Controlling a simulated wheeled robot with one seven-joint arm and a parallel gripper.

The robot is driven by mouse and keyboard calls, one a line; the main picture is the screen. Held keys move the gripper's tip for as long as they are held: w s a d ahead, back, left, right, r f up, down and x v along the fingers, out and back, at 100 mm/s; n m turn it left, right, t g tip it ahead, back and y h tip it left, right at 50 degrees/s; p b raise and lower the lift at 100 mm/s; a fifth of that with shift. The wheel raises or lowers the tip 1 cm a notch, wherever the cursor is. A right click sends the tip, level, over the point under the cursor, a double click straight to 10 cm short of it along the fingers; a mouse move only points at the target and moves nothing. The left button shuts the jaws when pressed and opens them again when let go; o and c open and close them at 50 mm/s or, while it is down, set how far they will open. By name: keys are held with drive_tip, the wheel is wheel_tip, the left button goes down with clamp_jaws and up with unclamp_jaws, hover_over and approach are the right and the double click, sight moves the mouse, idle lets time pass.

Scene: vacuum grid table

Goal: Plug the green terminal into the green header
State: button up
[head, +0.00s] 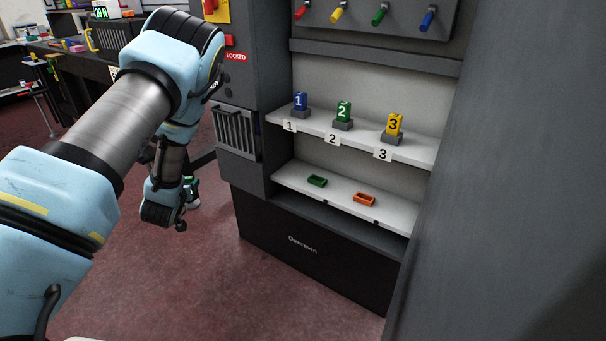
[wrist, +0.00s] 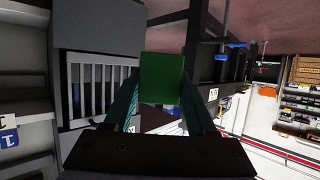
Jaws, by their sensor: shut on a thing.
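The green terminal (wrist: 162,78) is a plain green block between my two fingers in the wrist view. My gripper (wrist: 162,88) is shut on it. In the head view my gripper (head: 190,187) hangs low to the left of the cabinet, mostly behind my own arm, with a small bit of green showing there. The green header (head: 317,181) is a small hollow oblong on the cabinet's lower shelf, to the right of my gripper and clear of it. The wrist view does not show the header.
An orange header (head: 364,199) lies right of the green one on the lower shelf (head: 290,184). Numbered blue (head: 301,101), green (head: 343,111) and yellow (head: 394,123) blocks stand on the shelf above. A vented panel (head: 236,132) is left of the shelves; a dark wall (head: 500,200) closes the right.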

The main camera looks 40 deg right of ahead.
drive_tip(key=s+d+f+m+g+h+b, duration=0.1)
drive_tip(key=s+d+m+g+h+b, duration=0.1)
drive_tip(key=d+b, duration=0.5)
drive_tip(key=s+d+f+m+g+h+b, duration=0.1)
drive_tip(key=s+d+b, duration=0.4)
drive_tip(key=d, duration=1)
drive_tip(key=s+d+m+g+h+b, duration=0.2)
drive_tip(key=s+d+m+g+b, duration=0.1)
drive_tip(key=d+b, duration=0.7)
drive_tip(key=shift+s+d+f+m+g+h, duration=0.15)
drive_tip(key=shift+s+d+f+m+g, duration=0.1)
drive_tip(key=shift+d+m, duration=0.25)
drive_tip(key=shift+s+d+f+m+g+h, duration=0.15)
drive_tip(key=shift+d+m+g, duration=0.15)
drive_tip(key=shift+d, duration=0.3)
drive_tip(key=s+d+r+m+b, duration=0.1)
drive_tip(key=s+d+r+b, duration=0.3)
drive_tip(key=d, duration=0.1)
drive_tip(key=shift+d+g, duration=0.35)
drive_tip(key=shift+g, duration=0.1)
drive_tip(key=shift+s+a+f+b, duration=0.1)
drive_tip(key=shift+a+f+b, duration=0.05)
drive_tip(key=shift+f+b, duration=2.3)
drive_tip(key=shift+f+p, duration=0.35)
drive_tip(key=shift+p, duration=1.05)
